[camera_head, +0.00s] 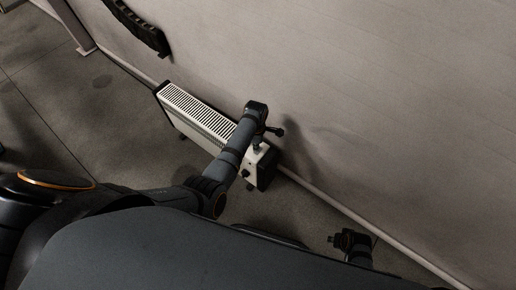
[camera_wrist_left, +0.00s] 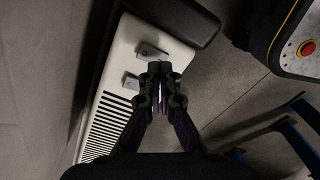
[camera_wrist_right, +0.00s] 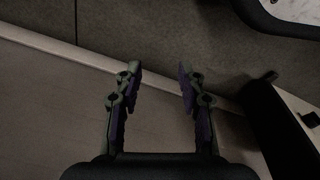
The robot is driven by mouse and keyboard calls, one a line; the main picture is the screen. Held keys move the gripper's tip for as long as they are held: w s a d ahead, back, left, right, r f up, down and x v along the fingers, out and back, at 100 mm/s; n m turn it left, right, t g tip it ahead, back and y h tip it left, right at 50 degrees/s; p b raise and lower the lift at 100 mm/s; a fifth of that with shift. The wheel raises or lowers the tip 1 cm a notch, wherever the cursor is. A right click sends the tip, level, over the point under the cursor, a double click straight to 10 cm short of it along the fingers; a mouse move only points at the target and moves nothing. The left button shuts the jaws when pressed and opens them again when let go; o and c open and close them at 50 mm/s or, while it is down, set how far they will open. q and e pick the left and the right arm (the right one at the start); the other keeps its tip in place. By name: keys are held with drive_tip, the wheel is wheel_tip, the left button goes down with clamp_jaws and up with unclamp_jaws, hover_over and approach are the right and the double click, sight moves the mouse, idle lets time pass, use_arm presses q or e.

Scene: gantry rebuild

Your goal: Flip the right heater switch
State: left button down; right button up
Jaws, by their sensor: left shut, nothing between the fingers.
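The white heater (camera_head: 196,118) stands low along the wall, with a slotted grille and a dark end. In the left wrist view its top (camera_wrist_left: 124,47) carries two small grey switches, one nearer the dark end (camera_wrist_left: 152,50) and one nearer the grille (camera_wrist_left: 131,82). My left gripper (camera_wrist_left: 161,68) is shut and empty, its tips over the heater's edge beside the switches. I cannot tell whether it touches either one. In the head view my left arm covers part of the heater and hides the switches. My right gripper (camera_wrist_right: 159,70) is open and empty, away from the heater.
The wall (camera_head: 390,110) runs close behind the heater, with a baseboard (camera_head: 335,208) at its foot. A dark fixture (camera_head: 138,27) hangs on the wall at upper left. Grey floor (camera_head: 85,120) is open left of the heater.

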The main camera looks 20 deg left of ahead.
use_arm(q)
drive_tip(key=shift+r+p, duration=1.05)
drive_tip(key=shift+p, duration=0.1)
drive_tip(key=shift+r+p, duration=0.95)
drive_tip(key=shift+p, duration=0.05)
drive_tip(key=shift+r, duration=0.15)
use_arm(e)
drive_tip(key=s+d+f, duration=0.2)
drive_tip(key=s+f, duration=0.3)
drive_tip(key=s, duration=0.3)
drive_tip(key=shift+f, duration=0.35)
